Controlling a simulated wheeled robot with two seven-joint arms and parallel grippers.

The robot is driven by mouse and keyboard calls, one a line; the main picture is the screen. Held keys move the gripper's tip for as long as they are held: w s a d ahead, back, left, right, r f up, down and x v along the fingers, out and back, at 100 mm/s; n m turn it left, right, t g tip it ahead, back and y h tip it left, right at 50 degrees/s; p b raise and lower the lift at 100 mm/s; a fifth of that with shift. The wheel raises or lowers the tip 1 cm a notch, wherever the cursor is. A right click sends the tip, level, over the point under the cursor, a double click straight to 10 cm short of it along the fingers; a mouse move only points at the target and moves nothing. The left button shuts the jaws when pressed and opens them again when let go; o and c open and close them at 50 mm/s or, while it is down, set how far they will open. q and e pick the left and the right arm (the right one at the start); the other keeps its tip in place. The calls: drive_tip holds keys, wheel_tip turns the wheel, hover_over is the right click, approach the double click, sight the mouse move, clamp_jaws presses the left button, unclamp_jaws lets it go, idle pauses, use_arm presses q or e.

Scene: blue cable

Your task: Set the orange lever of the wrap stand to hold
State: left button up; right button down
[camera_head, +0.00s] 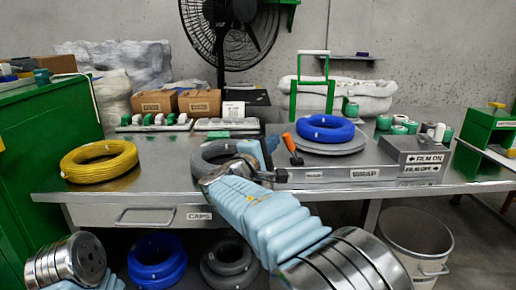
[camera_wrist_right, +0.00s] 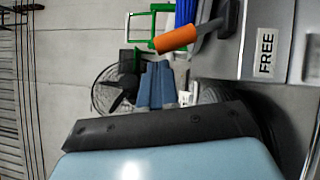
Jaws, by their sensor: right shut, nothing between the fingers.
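The wrap stand (camera_head: 335,175) is a grey metal base with a WRAP label on the table. Its orange lever (camera_head: 289,142) rises from the left part of the base, with a dark shank, its handle tilted up and left. The orange handle also shows in the right wrist view (camera_wrist_right: 176,39), close to a FREE label (camera_wrist_right: 265,52) on the base. My right gripper (camera_head: 264,150) is just left of the lever, apart from it as far as I can tell. Its blue fingers (camera_wrist_right: 155,85) are shut and empty. My left gripper is out of view; only part of that arm shows.
A blue cable coil (camera_head: 325,128) lies on the stand's round plate. A grey coil (camera_head: 208,160) is partly behind my right gripper. A yellow coil (camera_head: 101,161) lies at left. A film box (camera_head: 417,157) stands right of the lever. Clear tabletop lies between the yellow and grey coils.

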sight(288, 134)
drive_tip(key=shift+d, duration=0.3)
drive_tip(key=shift+r, duration=0.1)
drive_tip(key=shift+d+r+m, duration=0.15)
drive_tip(key=shift+d+m, duration=0.05)
drive_tip(key=shift+m, duration=0.1)
drive_tip(key=shift+d+r+g, duration=0.15)
drive_tip(key=shift+g, duration=0.15)
drive_tip(key=d+m, duration=0.1)
drive_tip(key=d+r+m+g+b, duration=0.1)
drive_tip(key=m+y, duration=0.1)
drive_tip(key=shift+d+r+g, duration=0.25)
drive_tip(key=shift+d+g, duration=0.05)
drive_tip(key=shift+d, duration=0.1)
drive_tip(key=shift+d+r+m+g+y+b, duration=0.2)
drive_tip(key=shift+d+m+g+y+b, duration=0.2)
drive_tip(key=shift+d+m+y, duration=0.5)
drive_tip(key=shift+d+r+m+g+y+b, duration=0.15)
drive_tip(key=shift+d+m+g+y+b, duration=0.35)
drive_tip(key=shift+d+m, duration=0.7)
